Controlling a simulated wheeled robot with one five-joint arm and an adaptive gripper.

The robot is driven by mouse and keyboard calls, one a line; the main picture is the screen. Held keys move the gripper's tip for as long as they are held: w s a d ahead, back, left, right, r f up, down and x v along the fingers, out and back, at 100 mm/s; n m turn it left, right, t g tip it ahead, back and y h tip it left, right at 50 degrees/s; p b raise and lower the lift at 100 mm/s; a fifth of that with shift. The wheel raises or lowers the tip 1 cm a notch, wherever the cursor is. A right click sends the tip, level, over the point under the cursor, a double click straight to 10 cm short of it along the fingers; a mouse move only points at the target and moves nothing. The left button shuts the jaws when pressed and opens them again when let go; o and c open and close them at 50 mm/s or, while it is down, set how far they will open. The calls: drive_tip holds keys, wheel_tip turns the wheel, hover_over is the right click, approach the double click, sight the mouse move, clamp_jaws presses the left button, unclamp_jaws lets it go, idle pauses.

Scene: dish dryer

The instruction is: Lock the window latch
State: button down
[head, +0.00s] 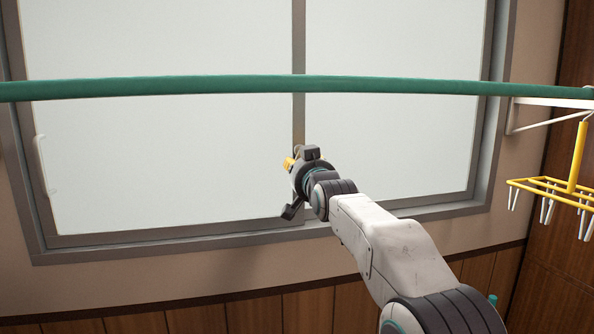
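The window (180,160) has two frosted panes that meet at a grey middle upright (299,120). A small yellow piece (289,163), which looks like the window latch, shows at this upright just past my gripper. Most of it is hidden, so I cannot tell its position or whether my gripper touches it. My gripper (298,180) is in front of the lower part of the upright, seen from behind. Its dark fingers are spread apart, one above and one low on the left, and nothing shows held between them.
A green pole (180,87) runs across the view in front of the window, above my gripper. A yellow hanger with clips (570,188) hangs at the right near a white bracket (540,103). A white handle (44,165) is on the window's left side. Wood panelling (250,314) lies below.

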idle(0.3)
drive_tip(key=c, duration=1.1)
unclamp_jaws()
drive_tip(key=shift+s+d, duration=0.35)
drive_tip(key=shift+s, duration=1.6)
drive_tip(key=shift+s+d, duration=0.4)
drive_tip(key=shift+s, duration=1.6)
drive_tip(key=shift+s+d, duration=0.35)
drive_tip(key=shift+s, duration=1.6)
drive_tip(key=shift+w, duration=0.1)
